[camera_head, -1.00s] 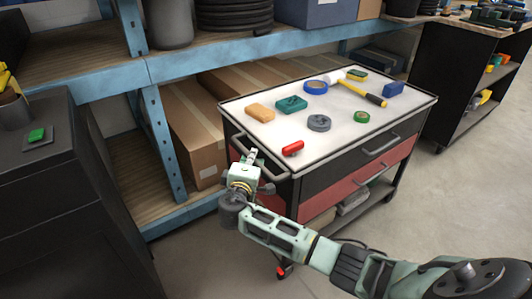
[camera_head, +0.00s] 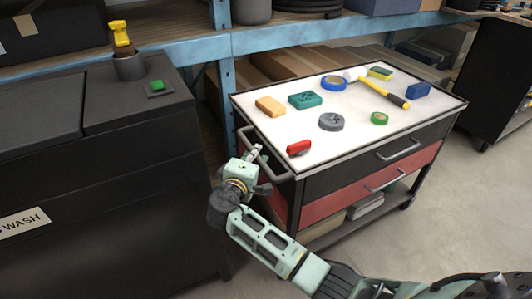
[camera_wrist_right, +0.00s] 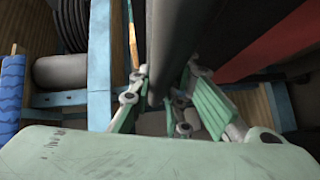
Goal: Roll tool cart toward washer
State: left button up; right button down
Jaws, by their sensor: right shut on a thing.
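The tool cart (camera_head: 310,143) stands in the middle of the head view, with a white top, a black drawer and a red drawer. The washer (camera_head: 130,165) is a dark cabinet at the left, with a partly cut-off "WASH" label (camera_head: 22,222) and a green button (camera_head: 157,85). A narrow gap lies between washer and cart. My left gripper is not in view.
Several tools and blocks lie on the cart top, including a yellow-handled hammer (camera_head: 385,93) and a red piece (camera_head: 299,147) near the front left corner. Blue shelving (camera_head: 290,35) runs close behind the cart. A dark shelf unit (camera_head: 500,80) stands right. Floor (camera_head: 465,215) is clear at right.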

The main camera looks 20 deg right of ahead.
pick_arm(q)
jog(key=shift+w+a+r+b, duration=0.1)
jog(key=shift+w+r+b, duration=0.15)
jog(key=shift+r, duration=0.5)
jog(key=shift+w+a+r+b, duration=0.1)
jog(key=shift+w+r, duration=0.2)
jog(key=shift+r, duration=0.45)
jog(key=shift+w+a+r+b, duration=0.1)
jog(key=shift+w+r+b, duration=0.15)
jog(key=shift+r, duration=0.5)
pick_arm(e)
jog(key=a, duration=0.6)
jog(key=shift+s+a, duration=0.25)
jog(key=shift+a, duration=0.05)
jog(key=c, duration=1.6)
grip_release()
jog(key=shift+a, duration=0.2)
jog(key=shift+c, duration=0.2)
jog(key=shift+d, duration=0.1)
jog(key=v, duration=0.7)
jog(key=shift+s, duration=0.15)
